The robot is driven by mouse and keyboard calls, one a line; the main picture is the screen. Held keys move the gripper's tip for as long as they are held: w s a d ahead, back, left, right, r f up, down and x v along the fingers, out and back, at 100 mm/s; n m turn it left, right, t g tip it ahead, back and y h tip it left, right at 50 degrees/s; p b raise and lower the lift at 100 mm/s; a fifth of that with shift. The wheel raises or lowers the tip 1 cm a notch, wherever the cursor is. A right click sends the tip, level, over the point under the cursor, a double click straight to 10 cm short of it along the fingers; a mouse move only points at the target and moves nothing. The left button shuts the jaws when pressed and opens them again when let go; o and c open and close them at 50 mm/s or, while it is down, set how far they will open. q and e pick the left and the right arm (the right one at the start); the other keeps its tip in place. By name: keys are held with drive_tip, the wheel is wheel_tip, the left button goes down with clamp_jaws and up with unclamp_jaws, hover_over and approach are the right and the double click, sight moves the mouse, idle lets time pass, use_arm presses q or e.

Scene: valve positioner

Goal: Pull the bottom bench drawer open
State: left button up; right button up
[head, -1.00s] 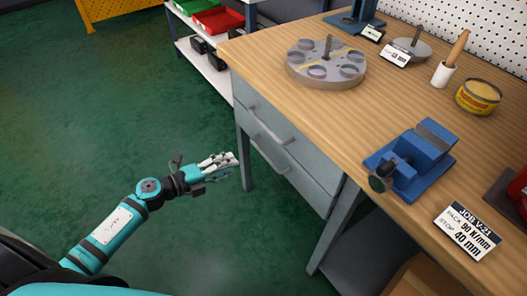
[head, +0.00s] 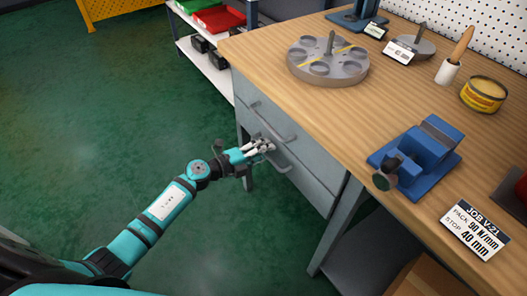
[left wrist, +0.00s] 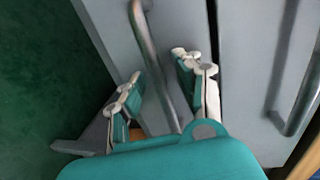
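The bench's bottom drawer (head: 308,182) has a grey front and looks shut. Its bar handle (left wrist: 160,70) runs between the two fingers of my left gripper (left wrist: 160,90) in the left wrist view. In the head view my left gripper (head: 262,148) is at this handle and hides part of it. The fingers stand apart with gaps visible beside the bar; I cannot tell whether either touches it. The top drawer's handle (head: 270,124) is just above; in the left wrist view this other handle (left wrist: 300,70) is at the right. My right gripper is not in view.
The wooden bench top (head: 400,110) holds a round fixture plate (head: 328,62), a blue vise (head: 415,158), a yellow tin (head: 484,94) and a job card (head: 475,230). A shelf (head: 205,60) with bins stands behind. The green floor (head: 130,120) before the drawers is clear.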

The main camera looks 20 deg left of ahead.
use_arm(q)
clamp_jaws()
idle(0.4)
drive_tip(key=f+p+v, duration=0.1)
drive_tip(key=f+v, duration=0.2)
drive_tip(key=v, duration=1.2)
drive_tip(key=s+f+p+v, duration=0.1)
drive_tip(key=f+p+v, duration=0.1)
drive_tip(key=v, duration=1.4)
drive_tip(key=shift+a+f, duration=0.4)
drive_tip(key=shift+f, duration=0.3)
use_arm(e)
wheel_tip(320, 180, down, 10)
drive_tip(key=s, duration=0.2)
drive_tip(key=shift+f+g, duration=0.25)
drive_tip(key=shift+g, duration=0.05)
use_arm(q)
unclamp_jaws()
